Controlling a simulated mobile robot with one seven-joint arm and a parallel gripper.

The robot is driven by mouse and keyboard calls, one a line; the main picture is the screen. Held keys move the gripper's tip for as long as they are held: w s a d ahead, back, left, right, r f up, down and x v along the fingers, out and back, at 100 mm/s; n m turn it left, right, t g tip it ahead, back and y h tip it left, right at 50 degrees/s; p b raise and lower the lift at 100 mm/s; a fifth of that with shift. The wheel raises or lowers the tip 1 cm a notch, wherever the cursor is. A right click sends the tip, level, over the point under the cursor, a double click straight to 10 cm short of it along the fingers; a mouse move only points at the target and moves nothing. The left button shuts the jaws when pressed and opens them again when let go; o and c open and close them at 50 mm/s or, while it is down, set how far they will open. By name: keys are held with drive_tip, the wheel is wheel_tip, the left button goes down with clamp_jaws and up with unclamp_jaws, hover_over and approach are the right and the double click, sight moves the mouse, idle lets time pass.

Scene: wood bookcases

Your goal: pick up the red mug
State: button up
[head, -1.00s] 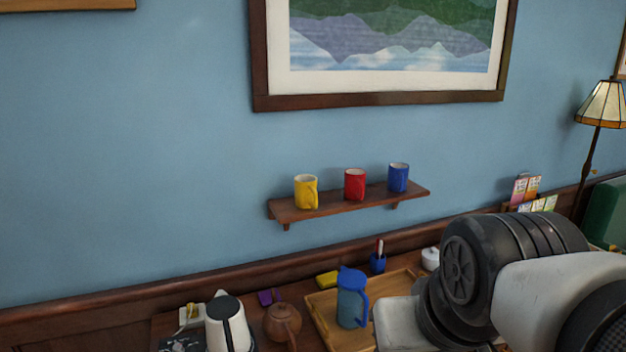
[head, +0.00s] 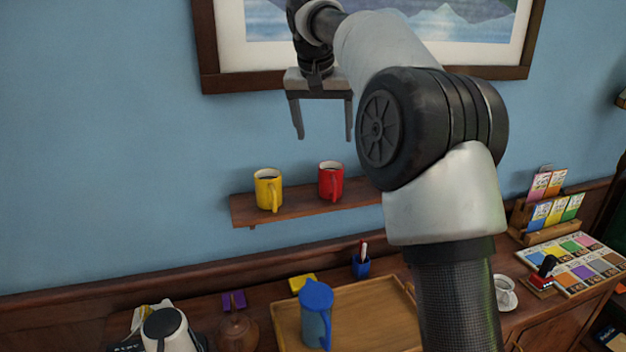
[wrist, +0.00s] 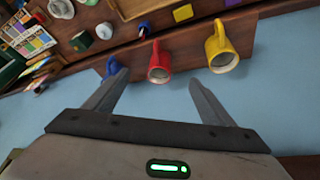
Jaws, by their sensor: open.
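The red mug (head: 331,181) stands upright on a wooden wall shelf (head: 297,206), to the right of a yellow mug (head: 268,189). My gripper (head: 323,138) is open and empty, pointing down above the shelf, with its fingertips higher than the red mug and apart from it. In the wrist view the red mug (wrist: 159,64) shows between my two fingers (wrist: 155,80), beyond their tips. The yellow mug (wrist: 221,50) is to its right there, and a blue mug (wrist: 112,67) is partly hidden behind a finger. My arm hides the blue mug in the head view.
A framed picture (head: 215,80) hangs on the wall behind my gripper. Below the shelf, a cabinet top holds a wooden tray (head: 380,310) with a blue pitcher (head: 315,318), a pen cup (head: 361,267) and a kettle (head: 165,330). The wall left of the shelf is bare.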

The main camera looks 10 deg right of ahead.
drive_tip(key=m, duration=0.1)
approach(330, 180)
drive_tip(key=shift+m, duration=0.3)
drive_tip(key=w+f, duration=0.2)
drive_tip(key=w+d+f, duration=0.1)
drive_tip(key=w+f, duration=0.1)
drive_tip(key=f, duration=0.1)
drive_tip(key=shift+w+d+f, duration=0.1)
drive_tip(key=shift+w+f, duration=0.1)
drive_tip(key=shift+f, duration=0.05)
drive_tip(key=shift+x, duration=3.1)
drive_tip(key=shift+r, duration=0.1)
drive_tip(key=c, duration=1.3)
drive_tip(key=shift+c, duration=0.2)
